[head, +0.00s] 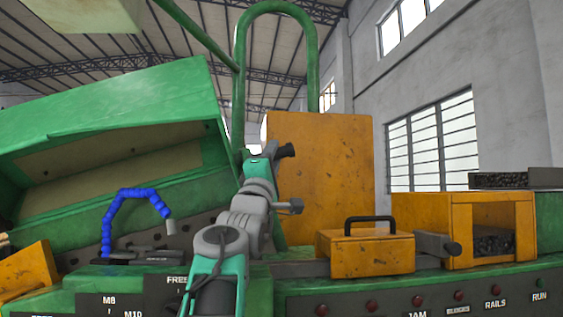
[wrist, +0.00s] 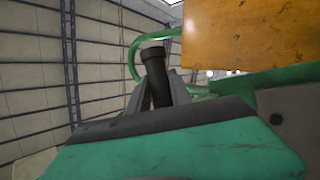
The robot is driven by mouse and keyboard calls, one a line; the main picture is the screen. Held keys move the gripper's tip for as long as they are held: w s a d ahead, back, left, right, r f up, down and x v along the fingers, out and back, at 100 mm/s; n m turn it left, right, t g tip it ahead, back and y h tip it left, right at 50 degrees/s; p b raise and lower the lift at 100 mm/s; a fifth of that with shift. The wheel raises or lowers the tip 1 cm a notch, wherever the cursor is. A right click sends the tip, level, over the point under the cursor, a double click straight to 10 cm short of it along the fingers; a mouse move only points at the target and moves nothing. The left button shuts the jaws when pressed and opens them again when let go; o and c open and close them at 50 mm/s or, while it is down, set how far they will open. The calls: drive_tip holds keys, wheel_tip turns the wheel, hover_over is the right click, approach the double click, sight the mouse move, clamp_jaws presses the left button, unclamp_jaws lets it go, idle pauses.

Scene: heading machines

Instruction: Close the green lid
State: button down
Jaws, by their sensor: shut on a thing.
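The green lid (head: 110,100) is a large box-like cover at the left of the head view. It stands tilted open, its tan inner side showing above the green machine body (head: 185,190). My gripper (head: 272,152) is raised near the lid's right end, in front of the orange panel. It is shut on a black cylindrical handle (head: 287,151). In the wrist view the black handle (wrist: 155,72) stands between the two grey fingers of my gripper (wrist: 157,92). How the handle joins the lid is hidden.
A tall orange panel (head: 325,170) stands behind my gripper. A green pipe arch (head: 312,60) rises behind it. A blue segmented hose (head: 125,195) is below the lid. An orange box with a black handle (head: 365,255) and an open orange housing (head: 460,215) are right.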

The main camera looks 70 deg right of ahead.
drive_tip(key=shift+d+f, duration=0.25)
drive_tip(key=shift+f, duration=0.35)
drive_tip(key=c, duration=1.2)
unclamp_jaws()
drive_tip(key=shift+r, duration=0.1)
drive_tip(key=shift+o, duration=0.2)
drive_tip(key=b+v, duration=0.2)
drive_tip(key=v, duration=0.5)
drive_tip(key=shift+a+f, duration=0.25)
drive_tip(key=shift+a, duration=0.1)
